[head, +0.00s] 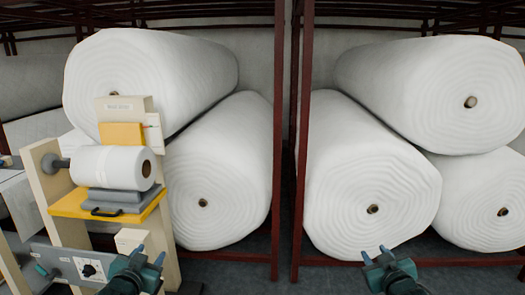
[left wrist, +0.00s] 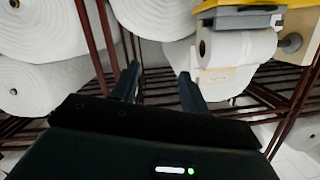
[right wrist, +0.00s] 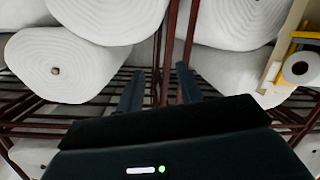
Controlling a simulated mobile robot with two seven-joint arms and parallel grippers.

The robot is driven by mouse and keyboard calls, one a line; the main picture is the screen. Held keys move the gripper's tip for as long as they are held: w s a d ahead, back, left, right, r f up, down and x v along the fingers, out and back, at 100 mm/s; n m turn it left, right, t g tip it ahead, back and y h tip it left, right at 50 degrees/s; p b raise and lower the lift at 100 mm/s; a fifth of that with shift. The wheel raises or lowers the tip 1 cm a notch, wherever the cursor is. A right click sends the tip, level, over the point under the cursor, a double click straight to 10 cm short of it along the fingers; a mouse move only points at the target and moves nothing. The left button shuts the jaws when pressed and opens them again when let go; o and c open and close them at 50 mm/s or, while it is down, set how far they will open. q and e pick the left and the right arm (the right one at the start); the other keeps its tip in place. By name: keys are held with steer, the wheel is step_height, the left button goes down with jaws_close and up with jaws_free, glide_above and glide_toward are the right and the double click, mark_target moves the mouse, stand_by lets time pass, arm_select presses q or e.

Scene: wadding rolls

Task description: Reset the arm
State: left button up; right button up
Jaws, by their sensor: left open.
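My left gripper (head: 149,258) is low in the head view, in front of the stand with the small roll. Its two fingers are apart with nothing between them, as the left wrist view (left wrist: 160,85) also shows. My right gripper (head: 377,257) is low and right of the middle in the head view, in front of a large wadding roll (head: 368,180). Its fingers are apart and empty in the right wrist view (right wrist: 159,88). Neither gripper touches anything that I can see.
A wooden stand with a yellow shelf (head: 70,205) holds a small white roll (head: 110,166) at the left. A grey control panel (head: 75,265) with a knob is below it. Large wadding rolls (head: 135,75) fill racks with dark red posts (head: 300,130). Floor shows between the grippers.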

arm_select(q)
steer(key=s+d+f+g+h, duration=0.1)
steer(key=s+d+f, duration=0.4)
steer(key=s, duration=0.6)
steer(key=s+d+f+g+h, duration=0.1)
steer(key=s+d+f, duration=0.4)
steer(key=s, duration=0.5)
steer(key=s+d+f+g+h, duration=0.1)
steer(key=s+d+f+g, duration=0.2)
steer(key=s, duration=0.8)
step_height(320, 180, down, 2)
steer(key=shift+s+d+f+n+h, duration=0.1)
steer(key=shift+s+d+n+h, duration=0.2)
steer(key=shift+d, duration=0.8)
arm_select(e)
steer(key=s+a+f+g+y, duration=0.1)
steer(key=s+a+f, duration=0.4)
steer(key=s, duration=0.6)
steer(key=s+a+f+g+y, duration=0.1)
steer(key=s+a+f, duration=0.4)
steer(key=s, duration=0.5)
steer(key=s+a+f+g+y, duration=0.1)
steer(key=s+a+f+g, duration=0.2)
steer(key=s, duration=0.8)
step_height(320, 180, down, 2)
steer(key=shift+s+a+m+y, duration=0.3)
steer(key=shift+a, duration=0.8)
